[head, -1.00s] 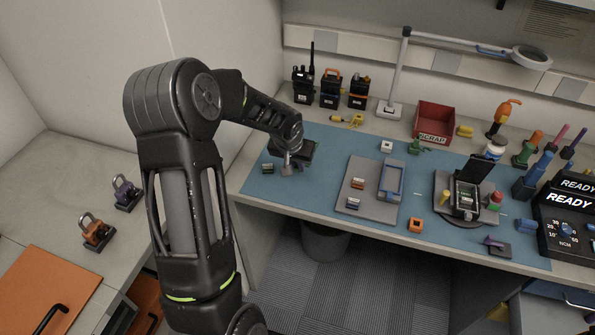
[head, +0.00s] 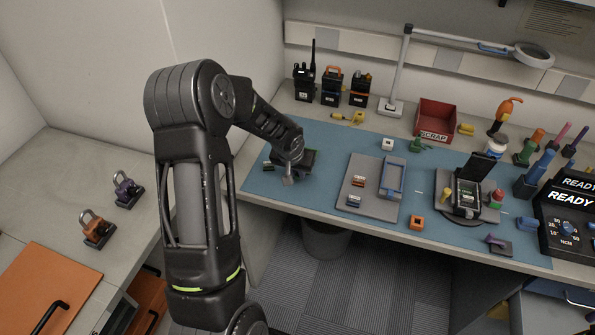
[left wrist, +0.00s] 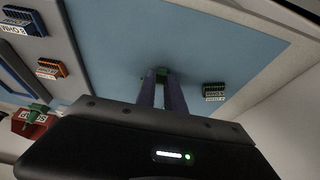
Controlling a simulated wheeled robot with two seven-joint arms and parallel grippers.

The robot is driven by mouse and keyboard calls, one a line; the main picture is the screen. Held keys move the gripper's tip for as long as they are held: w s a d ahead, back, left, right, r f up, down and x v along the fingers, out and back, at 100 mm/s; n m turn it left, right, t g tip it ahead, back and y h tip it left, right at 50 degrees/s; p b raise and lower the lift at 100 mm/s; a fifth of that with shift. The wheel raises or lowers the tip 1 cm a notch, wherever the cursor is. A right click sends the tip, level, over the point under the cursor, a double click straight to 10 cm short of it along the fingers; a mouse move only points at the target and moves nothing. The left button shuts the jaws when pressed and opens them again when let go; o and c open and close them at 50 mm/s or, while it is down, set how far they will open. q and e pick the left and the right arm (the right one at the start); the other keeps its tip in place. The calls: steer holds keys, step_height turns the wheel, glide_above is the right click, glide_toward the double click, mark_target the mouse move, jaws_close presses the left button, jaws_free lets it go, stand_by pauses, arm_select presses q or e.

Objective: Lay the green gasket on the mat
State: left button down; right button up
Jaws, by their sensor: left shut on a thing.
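My left gripper (head: 288,180) is over the left part of the blue mat (head: 325,137) on the bench. In the left wrist view its two fingers (left wrist: 162,77) point at the blue mat (left wrist: 205,45) and are shut on a small green thing, which I take to be the green gasket (left wrist: 162,73). Only a sliver of green shows between the fingertips; the rest is hidden. I cannot tell whether it touches the mat. In the head view the gasket is not discernible. My right gripper is not in view.
A small dark connector block (left wrist: 213,90) lies on the mat beside the fingers. A grey tray (head: 362,204) with small blocks and a blue frame stands to the right. A red scrap bin (head: 437,116) is behind. Mat between gripper and tray is clear.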

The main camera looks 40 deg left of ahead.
arm_select(q)
steer(key=shift+f+b, duration=0.3)
steer(key=shift+f, duration=0.05)
steer(key=c, duration=1.4)
jaws_free()
steer(key=shift+c, duration=0.2)
steer(key=shift+r, duration=0.15)
steer(key=shift+r+p, duration=0.6)
steer(key=shift+p, duration=0.3)
steer(key=b+v, duration=0.1)
steer(key=v, duration=1)
steer(key=shift+r+b, duration=0.3)
steer(key=shift+r, duration=0.1)
steer(key=shift+s+d, duration=0.1)
steer(key=shift+s, duration=0.15)
